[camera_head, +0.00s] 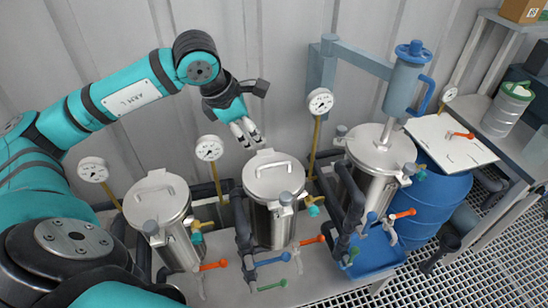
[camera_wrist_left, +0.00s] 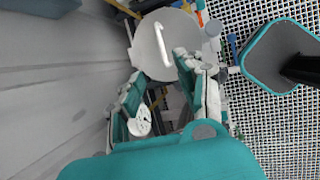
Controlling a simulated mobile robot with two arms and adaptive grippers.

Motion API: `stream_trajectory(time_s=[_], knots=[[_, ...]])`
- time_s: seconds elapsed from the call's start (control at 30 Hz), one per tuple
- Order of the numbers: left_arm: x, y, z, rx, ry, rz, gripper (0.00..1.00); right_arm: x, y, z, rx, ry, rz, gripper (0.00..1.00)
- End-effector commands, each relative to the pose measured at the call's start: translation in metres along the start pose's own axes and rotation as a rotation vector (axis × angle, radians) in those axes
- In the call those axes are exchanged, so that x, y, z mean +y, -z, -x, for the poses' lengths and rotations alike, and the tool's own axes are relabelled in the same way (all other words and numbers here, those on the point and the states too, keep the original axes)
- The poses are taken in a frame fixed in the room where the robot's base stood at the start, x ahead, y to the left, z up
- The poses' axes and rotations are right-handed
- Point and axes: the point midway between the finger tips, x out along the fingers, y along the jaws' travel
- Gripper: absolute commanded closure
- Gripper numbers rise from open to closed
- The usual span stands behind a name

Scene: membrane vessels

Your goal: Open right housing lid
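Three steel housings with round grey lids stand in a row. The right housing lid (camera_head: 362,150) lies flat on its housing (camera_head: 376,188), with a rod from a blue hoist-like unit (camera_head: 402,82) reaching down over it. The middle lid (camera_head: 287,178) and left lid (camera_head: 148,205) have bar handles and also lie flat. My left gripper (camera_head: 245,133) is empty, above and behind the middle lid. In the left wrist view its fingers (camera_wrist_left: 167,98) are apart, with a round lid and its white handle (camera_wrist_left: 160,42) beyond them; I cannot tell which lid. My right gripper is not in view.
Pressure gauges on brass stems (camera_head: 209,148) (camera_head: 320,101) rise behind the housings. Orange, blue and green valve handles (camera_head: 214,265) line the front. A blue drum (camera_head: 440,205) under a white board stands right. A shelf holds a canister (camera_head: 507,108). Corrugated wall is behind.

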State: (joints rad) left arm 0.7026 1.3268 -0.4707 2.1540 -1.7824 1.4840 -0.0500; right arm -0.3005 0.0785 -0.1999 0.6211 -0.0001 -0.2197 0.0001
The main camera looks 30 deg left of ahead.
Motion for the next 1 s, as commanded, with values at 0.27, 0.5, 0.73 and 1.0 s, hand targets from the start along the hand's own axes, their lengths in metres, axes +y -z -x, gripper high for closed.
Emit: stream_trajectory(time_s=[0.27,0.5,0.73,1.0], knots=[[-0.002,-0.001,-0.06,0.0,0.008,0.0,0.64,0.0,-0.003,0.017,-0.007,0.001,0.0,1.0],[-0.001,-0.002,-0.11,-0.002,0.007,0.002,0.64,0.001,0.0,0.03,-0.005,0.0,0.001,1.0],[-0.001,-0.002,-0.14,-0.004,0.005,0.001,0.64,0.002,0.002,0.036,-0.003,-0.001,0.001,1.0],[-0.001,-0.001,-0.148,-0.003,0.003,-0.001,0.64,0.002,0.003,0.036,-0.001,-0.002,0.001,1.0]])
